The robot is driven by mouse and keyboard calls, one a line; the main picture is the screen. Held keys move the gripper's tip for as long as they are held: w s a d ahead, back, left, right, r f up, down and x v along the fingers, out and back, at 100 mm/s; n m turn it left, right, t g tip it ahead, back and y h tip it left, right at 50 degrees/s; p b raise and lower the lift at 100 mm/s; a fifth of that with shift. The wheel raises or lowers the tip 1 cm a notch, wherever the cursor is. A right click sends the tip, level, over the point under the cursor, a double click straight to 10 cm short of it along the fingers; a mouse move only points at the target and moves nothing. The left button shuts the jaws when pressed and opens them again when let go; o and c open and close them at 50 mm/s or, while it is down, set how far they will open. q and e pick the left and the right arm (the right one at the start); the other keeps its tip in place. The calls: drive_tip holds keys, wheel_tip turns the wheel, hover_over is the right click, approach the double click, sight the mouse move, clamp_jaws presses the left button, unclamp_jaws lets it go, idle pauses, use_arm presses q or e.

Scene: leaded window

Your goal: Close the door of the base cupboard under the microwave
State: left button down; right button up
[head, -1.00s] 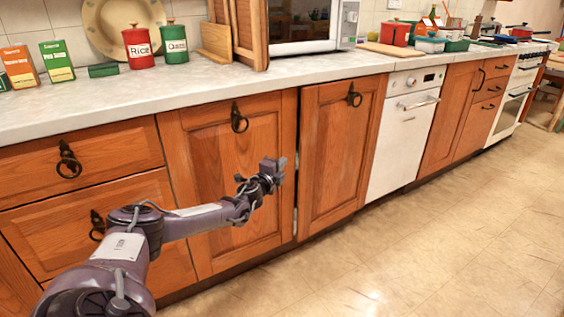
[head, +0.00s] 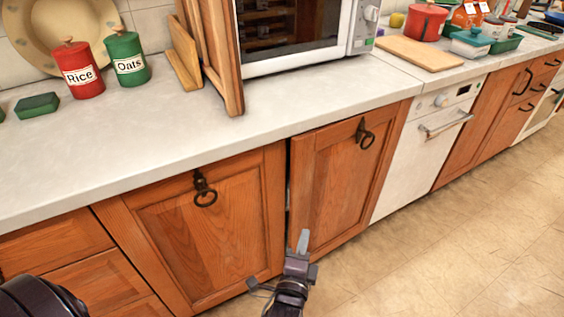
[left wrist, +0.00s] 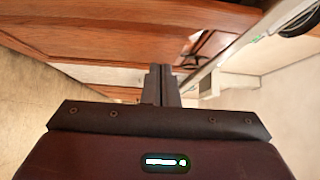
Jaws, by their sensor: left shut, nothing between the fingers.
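The wooden cupboard door (head: 335,190) under the microwave (head: 300,35) has a dark ring handle (head: 365,135) near its top. A narrow dark gap shows along its left edge, so it looks slightly ajar; how far is hard to tell. My left gripper (head: 303,242) is shut and empty, in front of the door's lower left part in the head view; whether it touches is unclear. In the left wrist view its closed fingers (left wrist: 161,85) point toward wooden fronts. My right gripper is not in view.
Another wooden door (head: 205,225) stands to the left, with drawers beside it. The white dishwasher (head: 425,150) is to the right. The pale countertop (head: 200,120) overhangs the fronts. The tiled floor (head: 470,240) at right is clear.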

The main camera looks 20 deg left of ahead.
use_arm(q)
drive_tip(key=b, duration=0.1)
approach(301, 187)
drive_tip(key=w+d, duration=0.2)
drive_tip(key=w, duration=0.2)
drive_tip(key=shift+w+a+r, duration=0.1)
drive_tip(key=shift+w+a, duration=0.2)
drive_tip(key=shift+a, duration=0.2)
drive_tip(key=shift+w+a, duration=0.25)
drive_tip(key=shift+a, duration=0.25)
drive_tip(key=shift+w+a, duration=0.3)
drive_tip(key=shift+a, duration=0.2)
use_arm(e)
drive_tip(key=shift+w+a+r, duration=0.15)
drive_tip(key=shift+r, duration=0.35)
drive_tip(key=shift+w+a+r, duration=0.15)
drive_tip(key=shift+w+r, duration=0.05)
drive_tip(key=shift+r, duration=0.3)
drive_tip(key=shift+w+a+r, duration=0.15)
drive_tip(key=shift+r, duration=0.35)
